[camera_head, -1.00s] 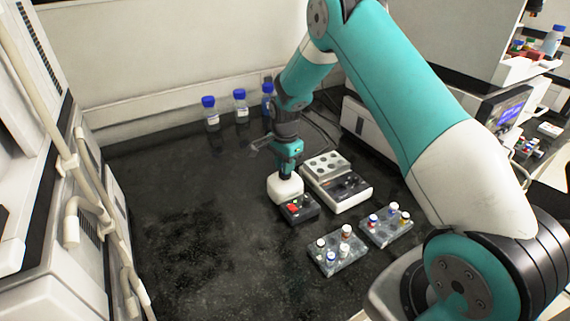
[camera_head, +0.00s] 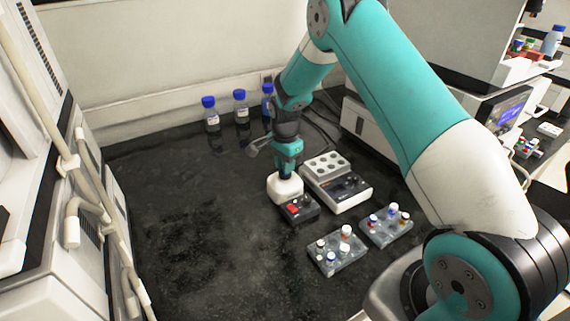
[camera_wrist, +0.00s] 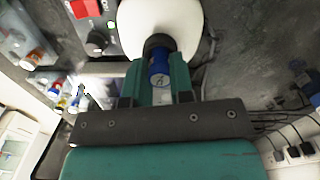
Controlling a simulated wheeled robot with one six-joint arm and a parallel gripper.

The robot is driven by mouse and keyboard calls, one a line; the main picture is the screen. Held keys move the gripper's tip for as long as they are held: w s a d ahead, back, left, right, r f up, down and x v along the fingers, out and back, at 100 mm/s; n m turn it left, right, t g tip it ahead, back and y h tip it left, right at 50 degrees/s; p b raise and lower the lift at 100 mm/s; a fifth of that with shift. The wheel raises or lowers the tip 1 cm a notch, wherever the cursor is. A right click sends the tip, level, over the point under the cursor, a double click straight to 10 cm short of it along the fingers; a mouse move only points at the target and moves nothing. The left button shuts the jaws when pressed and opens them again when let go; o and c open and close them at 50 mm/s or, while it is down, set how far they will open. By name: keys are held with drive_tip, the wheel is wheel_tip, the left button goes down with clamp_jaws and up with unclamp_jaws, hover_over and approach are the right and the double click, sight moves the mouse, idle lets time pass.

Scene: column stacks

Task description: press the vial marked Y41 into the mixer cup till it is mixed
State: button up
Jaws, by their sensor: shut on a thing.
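My gripper (camera_wrist: 157,88) is shut on a blue-capped vial (camera_wrist: 159,77), held upright between the teal fingers. No marking on it can be read. The vial's lower end meets the black mixer cup (camera_wrist: 158,43) on top of the white mixer (camera_wrist: 133,18); how deep it sits is hidden by the fingers. In the head view my gripper (camera_head: 287,172) stands directly over the mixer (camera_head: 283,189), and the vial and cup are hidden there.
The mixer's control panel (camera_head: 300,208) has a red switch, a knob and a lit green lamp. A heating block (camera_head: 343,192) with empty holes stands close to the right. Two vial racks (camera_head: 338,263) (camera_head: 388,234) are in front. Blue-capped bottles (camera_head: 241,107) stand behind. The left bench is clear.

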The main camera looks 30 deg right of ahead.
drive_tip(key=shift+r+p, duration=1.9)
drive_tip(key=shift+r, duration=1.05)
